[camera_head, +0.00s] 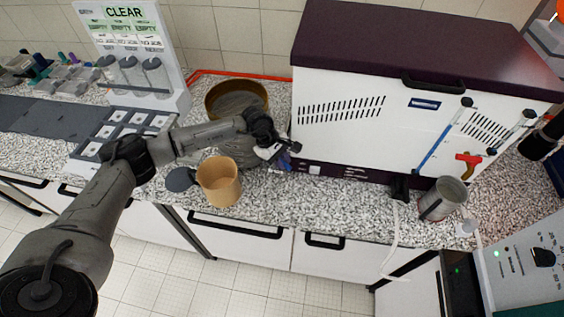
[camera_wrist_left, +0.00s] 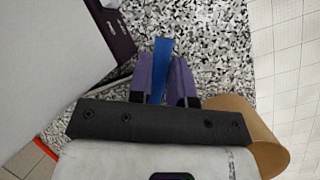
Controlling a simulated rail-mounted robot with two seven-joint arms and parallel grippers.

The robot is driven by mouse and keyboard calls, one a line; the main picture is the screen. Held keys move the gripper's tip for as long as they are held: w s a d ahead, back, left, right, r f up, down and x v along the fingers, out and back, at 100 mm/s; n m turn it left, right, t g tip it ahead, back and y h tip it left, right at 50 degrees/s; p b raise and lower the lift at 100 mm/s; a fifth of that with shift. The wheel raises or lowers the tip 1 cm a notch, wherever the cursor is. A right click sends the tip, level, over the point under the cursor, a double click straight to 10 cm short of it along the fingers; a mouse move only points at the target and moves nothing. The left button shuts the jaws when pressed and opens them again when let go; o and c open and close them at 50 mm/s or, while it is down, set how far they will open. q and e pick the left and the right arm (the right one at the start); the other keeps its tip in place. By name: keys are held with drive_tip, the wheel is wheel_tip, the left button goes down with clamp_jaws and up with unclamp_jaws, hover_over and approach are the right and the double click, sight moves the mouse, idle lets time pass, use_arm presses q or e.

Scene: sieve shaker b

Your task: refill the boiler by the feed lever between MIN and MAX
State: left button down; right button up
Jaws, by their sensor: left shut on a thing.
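The white housing (camera_head: 350,120) with a dark red lid stands at the back right; I take it for the boiler. Two slanted tube-like parts are on its front: one mostly blue (camera_head: 434,148), one pale (camera_head: 510,135). No MIN or MAX marks are readable. A red handle (camera_head: 468,160) sits between their lower ends. My left gripper (camera_head: 288,161) is at the housing's lower left corner. In the left wrist view its purple fingers are shut on a blue strip (camera_wrist_left: 161,68). I cannot tell whether the strip is the feed lever or is attached. My right gripper is not in view.
A tan cup (camera_head: 219,184) stands near the counter's front edge, left of the housing. A round brown-rimmed bowl (camera_head: 237,98) is behind my left arm. A metal jug (camera_head: 442,198) stands at the right, near a white hose (camera_head: 393,240). The counter between cup and jug is mostly clear.

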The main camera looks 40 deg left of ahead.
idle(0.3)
use_arm(q)
drive_tip(key=c, duration=1.1)
unclamp_jaws()
drive_tip(key=shift+o, duration=0.2)
drive_tip(key=shift+a+r, duration=0.15)
drive_tip(key=shift+r, duration=0.15)
drive_tip(key=b+v, duration=0.1)
drive_tip(key=v, duration=1.2)
drive_tip(key=shift+s, duration=0.15)
